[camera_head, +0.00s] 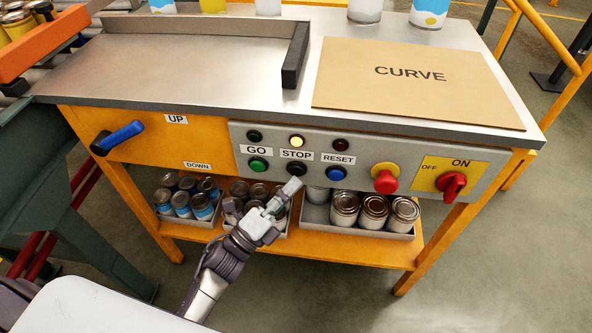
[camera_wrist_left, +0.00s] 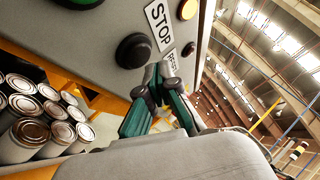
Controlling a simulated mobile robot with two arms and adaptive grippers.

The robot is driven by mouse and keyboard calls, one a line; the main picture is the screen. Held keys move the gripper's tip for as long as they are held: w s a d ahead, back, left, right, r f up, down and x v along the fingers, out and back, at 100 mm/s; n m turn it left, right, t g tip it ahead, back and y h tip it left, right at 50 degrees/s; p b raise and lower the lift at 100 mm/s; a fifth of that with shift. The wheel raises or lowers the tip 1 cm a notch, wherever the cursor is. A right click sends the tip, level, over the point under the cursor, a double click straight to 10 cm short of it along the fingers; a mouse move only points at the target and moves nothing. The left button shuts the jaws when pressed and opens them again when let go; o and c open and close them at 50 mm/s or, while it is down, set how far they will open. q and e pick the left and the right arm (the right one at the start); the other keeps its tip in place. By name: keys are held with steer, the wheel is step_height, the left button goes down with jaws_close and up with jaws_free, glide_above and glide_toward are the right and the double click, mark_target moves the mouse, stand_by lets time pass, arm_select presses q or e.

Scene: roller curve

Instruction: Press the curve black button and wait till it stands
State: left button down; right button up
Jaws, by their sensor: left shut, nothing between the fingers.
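The black button (camera_head: 297,168) sits under the STOP label on the grey control panel (camera_head: 232,143). A lamp (camera_head: 297,141) above that label glows pale yellow. My left gripper (camera_head: 292,187) is shut and empty, its tips just below the black button. In the left wrist view the black button (camera_wrist_left: 131,50) is up and left of the shut fingertips (camera_wrist_left: 164,70), which are in front of the panel. I cannot tell contact with the panel. A flat brown board (camera_head: 440,87) marked CURVE lies on the table top. My right gripper is not in view.
The panel also has a green button (camera_head: 258,165), a blue button (camera_head: 336,173), a red mushroom button (camera_head: 385,178) and a red rotary switch (camera_head: 452,184). A blue-handled lever (camera_head: 122,136) is at left. Cans (camera_head: 374,210) stand on the shelf below, near my left arm.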

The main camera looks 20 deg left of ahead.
arm_select(q)
steer(key=shift+s, duration=0.1)
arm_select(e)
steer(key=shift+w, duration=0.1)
arm_select(q)
steer(key=s, duration=0.4)
steer(key=shift+s+d+p, duration=0.35)
steer(key=shift+s, duration=0.05)
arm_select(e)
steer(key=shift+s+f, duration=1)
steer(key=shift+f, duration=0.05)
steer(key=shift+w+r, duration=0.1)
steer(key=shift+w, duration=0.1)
